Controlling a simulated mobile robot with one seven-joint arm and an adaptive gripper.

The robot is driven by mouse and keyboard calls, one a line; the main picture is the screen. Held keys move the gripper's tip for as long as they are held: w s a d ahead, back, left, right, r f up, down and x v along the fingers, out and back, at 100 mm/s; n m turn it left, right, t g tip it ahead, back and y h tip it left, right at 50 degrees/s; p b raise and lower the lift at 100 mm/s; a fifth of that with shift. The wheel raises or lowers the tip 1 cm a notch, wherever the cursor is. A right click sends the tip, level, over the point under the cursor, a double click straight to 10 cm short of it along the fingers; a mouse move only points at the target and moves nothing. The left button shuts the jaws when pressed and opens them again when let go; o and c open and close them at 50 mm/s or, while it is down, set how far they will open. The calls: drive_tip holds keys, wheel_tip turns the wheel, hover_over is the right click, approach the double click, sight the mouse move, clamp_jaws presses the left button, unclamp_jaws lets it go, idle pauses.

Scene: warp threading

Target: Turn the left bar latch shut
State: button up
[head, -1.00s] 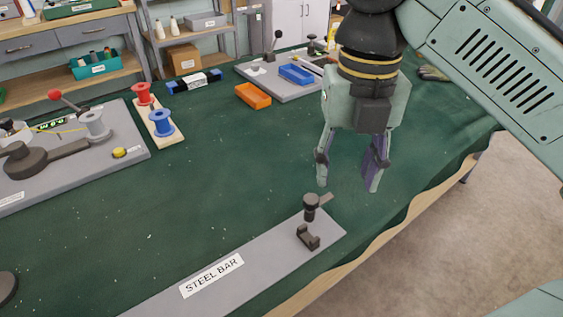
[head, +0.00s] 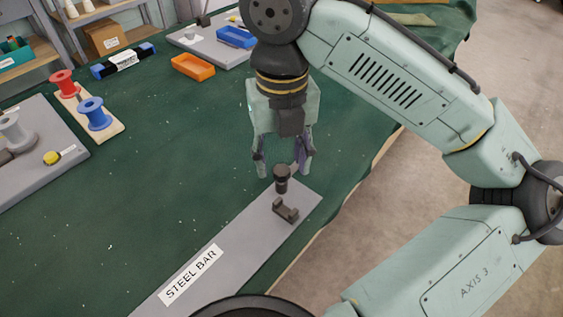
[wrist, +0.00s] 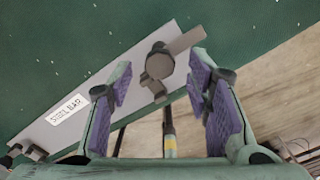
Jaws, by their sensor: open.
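A dark latch with a round knob (head: 282,174) stands at the far end of the grey plate labelled STEEL BAR (head: 240,240). A dark U-shaped catch (head: 286,210) sits beside it. In the wrist view, the latch's grey lever (wrist: 186,41) points up and right from the knob (wrist: 158,64), past the plate's end and away from the catch (wrist: 155,88). My gripper (head: 283,168) is open and empty, just above and behind the knob. In the wrist view, the knob shows between the fingers, with no visible grip. Another dark latch (wrist: 35,152) shows at the plate's other end.
An orange tray (head: 193,66), a blue tray (head: 236,37) and red and blue spools (head: 95,113) stand farther back. The table edge runs close on the right.

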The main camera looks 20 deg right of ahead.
drive_tip(key=shift+f, duration=0.7)
drive_tip(key=shift+c, duration=0.5)
clamp_jaws()
